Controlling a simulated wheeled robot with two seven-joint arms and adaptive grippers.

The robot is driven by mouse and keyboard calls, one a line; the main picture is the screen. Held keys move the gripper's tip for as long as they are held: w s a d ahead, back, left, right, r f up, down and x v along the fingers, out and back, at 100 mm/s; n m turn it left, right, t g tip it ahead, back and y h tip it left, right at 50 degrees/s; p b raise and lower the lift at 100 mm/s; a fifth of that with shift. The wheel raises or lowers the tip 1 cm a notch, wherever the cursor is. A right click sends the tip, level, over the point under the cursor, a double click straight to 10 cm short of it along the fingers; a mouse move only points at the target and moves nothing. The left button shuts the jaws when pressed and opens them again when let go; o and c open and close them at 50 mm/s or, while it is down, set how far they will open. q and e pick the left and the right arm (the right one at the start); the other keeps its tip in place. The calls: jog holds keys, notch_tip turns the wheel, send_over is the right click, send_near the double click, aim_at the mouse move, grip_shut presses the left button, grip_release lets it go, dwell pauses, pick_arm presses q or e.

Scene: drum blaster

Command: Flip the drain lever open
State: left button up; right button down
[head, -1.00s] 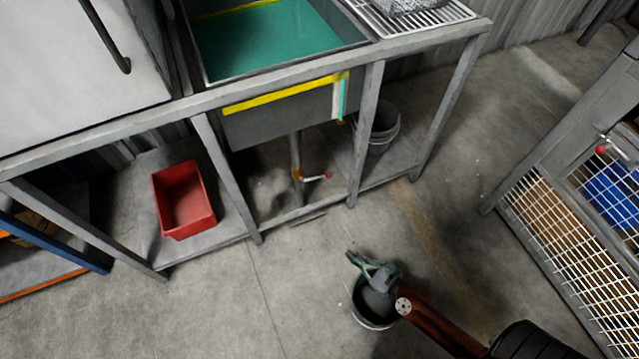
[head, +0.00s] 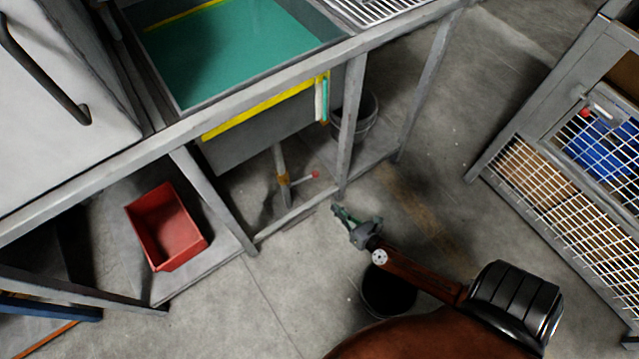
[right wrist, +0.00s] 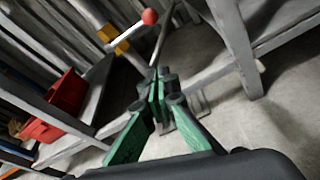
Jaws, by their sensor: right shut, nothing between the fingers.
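The drain lever (head: 300,179) is a thin rod with a red ball tip, on the drain pipe (head: 281,170) under the sink basin (head: 240,55). In the right wrist view the lever's red ball (right wrist: 150,16) is above and beyond my fingertips, next to the pipe's yellow-brown fitting (right wrist: 114,39). My right gripper (head: 337,210) is shut and empty, in front of the bench's lower rail and apart from the lever. It also shows in the right wrist view (right wrist: 158,88) with green fingers together. My left gripper is out of view.
A bench leg (head: 349,125) stands right of the lever, and a lower rail (head: 295,217) runs in front. A red bin (head: 167,228) sits left and a grey bucket (head: 366,118) behind the leg. A dark bucket (head: 388,300) is below my right arm. A mesh cage (head: 560,205) stands right.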

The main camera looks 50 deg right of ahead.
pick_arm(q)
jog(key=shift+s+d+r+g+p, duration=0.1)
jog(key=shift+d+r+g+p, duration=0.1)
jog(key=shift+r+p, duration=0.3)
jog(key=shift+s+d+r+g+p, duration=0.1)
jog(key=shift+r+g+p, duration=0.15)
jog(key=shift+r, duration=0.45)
pick_arm(e)
jog(key=w+d+r, duration=0.1)
jog(key=w+d, duration=0.2)
jog(key=w, duration=0.8)
